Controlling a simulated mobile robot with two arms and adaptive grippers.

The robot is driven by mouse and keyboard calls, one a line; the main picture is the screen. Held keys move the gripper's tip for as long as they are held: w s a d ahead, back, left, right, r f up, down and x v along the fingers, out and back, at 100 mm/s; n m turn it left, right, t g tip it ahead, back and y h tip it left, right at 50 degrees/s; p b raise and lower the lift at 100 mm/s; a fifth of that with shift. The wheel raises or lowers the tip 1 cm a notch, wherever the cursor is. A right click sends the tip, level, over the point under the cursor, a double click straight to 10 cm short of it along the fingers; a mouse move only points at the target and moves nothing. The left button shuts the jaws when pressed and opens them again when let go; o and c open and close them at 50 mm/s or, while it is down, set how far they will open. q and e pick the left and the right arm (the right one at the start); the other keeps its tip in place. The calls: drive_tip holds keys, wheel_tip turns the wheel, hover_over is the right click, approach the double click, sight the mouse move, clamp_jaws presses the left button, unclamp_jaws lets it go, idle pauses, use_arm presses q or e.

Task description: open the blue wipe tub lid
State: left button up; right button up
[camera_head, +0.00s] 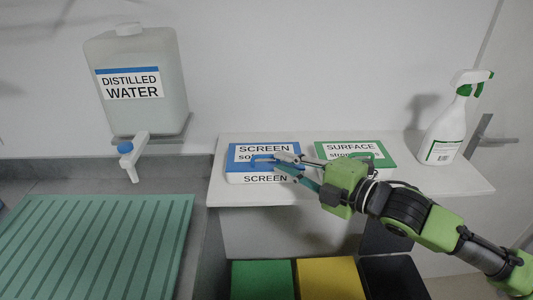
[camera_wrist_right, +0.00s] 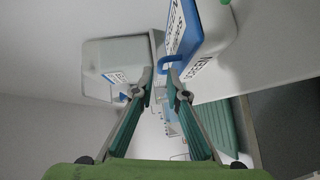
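The blue wipe tub, a white box with a blue lid (camera_head: 293,168) labelled SCREEN, sits on the white shelf (camera_head: 455,178). Its lid looks closed. In the right wrist view the tub (camera_wrist_right: 205,38) shows at the top, with a blue loop-like tab (camera_wrist_right: 163,62) at its edge. My right gripper (camera_head: 262,165) reaches in from the right over the tub's front. In the wrist view its fingertips (camera_wrist_right: 160,80) are apart, close to the tab; whether they touch it I cannot tell. My left gripper is out of view.
A green-lidded tub (camera_head: 372,147) labelled SURFACE stands right of the blue one, partly behind my arm. A spray bottle (camera_head: 446,130) stands farther right. A distilled water container (camera_head: 135,105) is at left above a green ribbed mat (camera_head: 95,245). Green and yellow bins (camera_head: 330,278) are below.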

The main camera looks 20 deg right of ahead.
sight(269, 157)
drive_tip(key=p+x, duration=0.1)
drive_tip(key=x, duration=0.4)
drive_tip(key=shift+w+a+r+p, duration=0.1)
drive_tip(key=shift+p, duration=0.2)
drive_tip(key=shift+w+a, duration=0.25)
drive_tip(key=shift+w, duration=0.1)
drive_tip(key=shift+f, duration=0.2)
clamp_jaws()
